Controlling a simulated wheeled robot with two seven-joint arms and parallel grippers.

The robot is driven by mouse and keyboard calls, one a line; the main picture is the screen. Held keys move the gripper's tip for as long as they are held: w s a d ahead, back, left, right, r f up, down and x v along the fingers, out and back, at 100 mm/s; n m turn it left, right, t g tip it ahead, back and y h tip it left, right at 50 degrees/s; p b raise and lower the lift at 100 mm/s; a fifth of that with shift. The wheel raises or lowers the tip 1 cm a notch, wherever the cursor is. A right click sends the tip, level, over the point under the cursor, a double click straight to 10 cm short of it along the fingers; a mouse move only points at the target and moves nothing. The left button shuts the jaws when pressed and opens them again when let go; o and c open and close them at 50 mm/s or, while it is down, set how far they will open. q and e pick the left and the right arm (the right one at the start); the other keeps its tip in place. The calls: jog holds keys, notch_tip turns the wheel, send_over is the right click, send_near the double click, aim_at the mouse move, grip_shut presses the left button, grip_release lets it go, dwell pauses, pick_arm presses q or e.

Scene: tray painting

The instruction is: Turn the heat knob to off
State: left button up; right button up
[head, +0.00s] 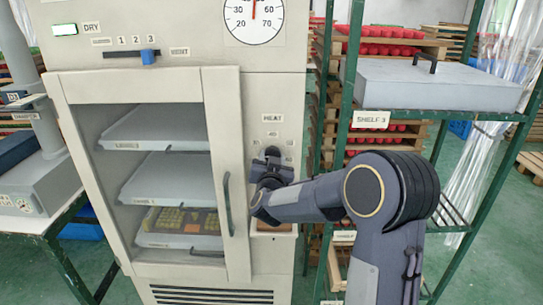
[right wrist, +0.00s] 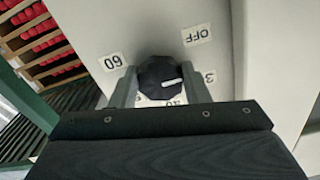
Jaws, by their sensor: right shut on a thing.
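The heat knob (right wrist: 161,76) is dark and round, on the pale front panel of the cabinet. In the right wrist view it sits between the two fingers of my right gripper (right wrist: 160,84), which is shut on it. Its white mark points to the right of that view, roughly toward the label starting with 3. The OFF label (right wrist: 197,35) is above and right of the knob, and the 60 label (right wrist: 114,61) is to its left. In the head view my right gripper (head: 272,158) is below the HEAT label (head: 272,118) and mostly hides the knob. My left gripper is not in view.
The cabinet's glazed door (head: 228,100) is closed, with trays on shelves inside. A slider (head: 148,57) and a dial (head: 253,18) are above. A green rack (head: 345,115) with a grey lidded box (head: 440,85) stands close on the right. A table (head: 30,222) is at left.

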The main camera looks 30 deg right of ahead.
jog(key=n+p, duration=0.2)
jog(key=n, duration=0.3)
jog(key=shift+n, duration=0.3)
jog(key=shift+s+d+f, duration=0.1)
dwell(0.3)
jog(key=o, duration=1)
jog(key=b+v, duration=0.1)
jog(key=v, duration=0.6)
jog(key=shift+s, duration=0.35)
